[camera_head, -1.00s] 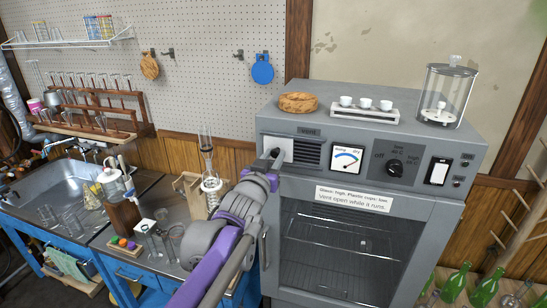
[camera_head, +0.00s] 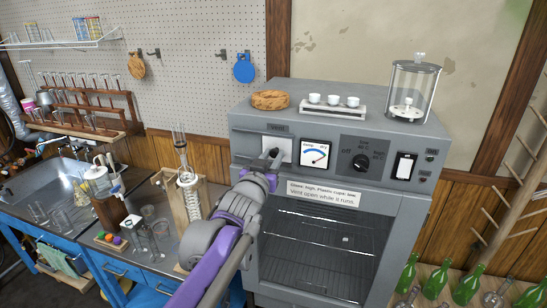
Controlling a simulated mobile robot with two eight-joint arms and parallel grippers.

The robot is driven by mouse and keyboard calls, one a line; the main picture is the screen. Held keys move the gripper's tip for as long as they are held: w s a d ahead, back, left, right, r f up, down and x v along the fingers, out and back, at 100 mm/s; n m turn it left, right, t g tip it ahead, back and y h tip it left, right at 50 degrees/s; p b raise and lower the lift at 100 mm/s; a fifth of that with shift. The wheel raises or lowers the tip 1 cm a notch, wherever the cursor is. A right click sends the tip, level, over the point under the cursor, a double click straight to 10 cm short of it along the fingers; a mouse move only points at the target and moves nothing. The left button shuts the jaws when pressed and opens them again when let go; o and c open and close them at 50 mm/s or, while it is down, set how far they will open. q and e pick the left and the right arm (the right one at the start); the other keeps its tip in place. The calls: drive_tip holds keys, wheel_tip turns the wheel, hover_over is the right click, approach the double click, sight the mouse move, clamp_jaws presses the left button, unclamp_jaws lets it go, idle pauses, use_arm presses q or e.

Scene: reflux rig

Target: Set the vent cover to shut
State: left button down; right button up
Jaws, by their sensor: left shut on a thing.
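The vent cover is a pale plate (camera_head: 284,146) on the upper left of the grey oven's front panel, directly below the "Vent" label (camera_head: 278,128). It sits where the dark slots were, and no slots show beside it. My left gripper (camera_head: 272,155) is at the plate's left part, shut on the vent cover; its fingers hide the grip point and some of the plate. My right gripper is not in view.
The dial meter (camera_head: 314,153) is just right of the cover, then a black knob (camera_head: 360,162) and a switch (camera_head: 404,166). A cork ring (camera_head: 270,99) and a tray of small cups (camera_head: 332,110) stand on top. Glassware crowds the bench at left.

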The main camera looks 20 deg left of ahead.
use_arm(q)
drive_tip(key=shift+d, duration=0.1)
drive_tip(key=c, duration=1.1)
unclamp_jaws()
drive_tip(key=o, duration=0.5)
drive_tip(key=shift+d, duration=0.25)
drive_tip(key=shift+s+a, duration=0.15)
drive_tip(key=s+b, duration=0.1)
drive_tip(key=s, duration=0.9)
drive_tip(key=shift+s+a, duration=0.15)
drive_tip(key=shift+s, duration=0.15)
